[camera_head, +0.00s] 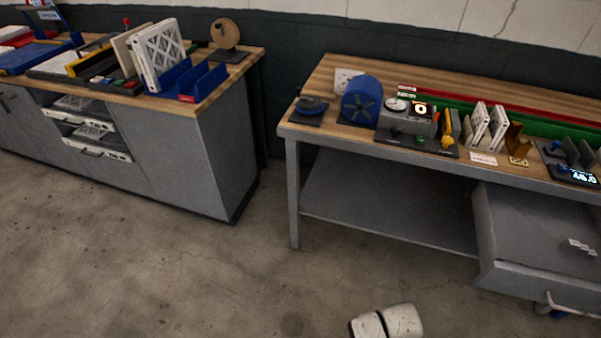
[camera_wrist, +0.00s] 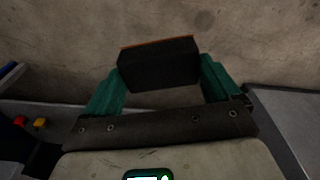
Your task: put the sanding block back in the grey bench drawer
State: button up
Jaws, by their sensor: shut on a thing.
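In the wrist view my gripper (camera_wrist: 160,72) has green fingers shut on the sanding block (camera_wrist: 158,64), a dark block with a thin orange edge. The block is held above what looks like the concrete floor and touches nothing but the fingers. In the head view the grey bench drawer (camera_head: 500,230) stands pulled open under the right bench, its right part cut off by the picture edge. My gripper and the block do not show in the head view.
A small pale item (camera_head: 581,247) lies in the drawer. The right bench (camera_head: 335,135) carries a blue drum (camera_head: 361,100), gauges and white filters. A grey cabinet (camera_head: 200,150) stands at left. Open floor (camera_head: 190,280) lies in front. A grey surface (camera_wrist: 285,115) is at right in the wrist view.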

aim_at(540, 229)
jog(key=i+l+u, duration=0.3)
jog(key=i+l, duration=0.15)
jog(key=i+l+u, duration=0.3)
jog(key=i+l, duration=0.15)
jog(key=l, duration=0.1)
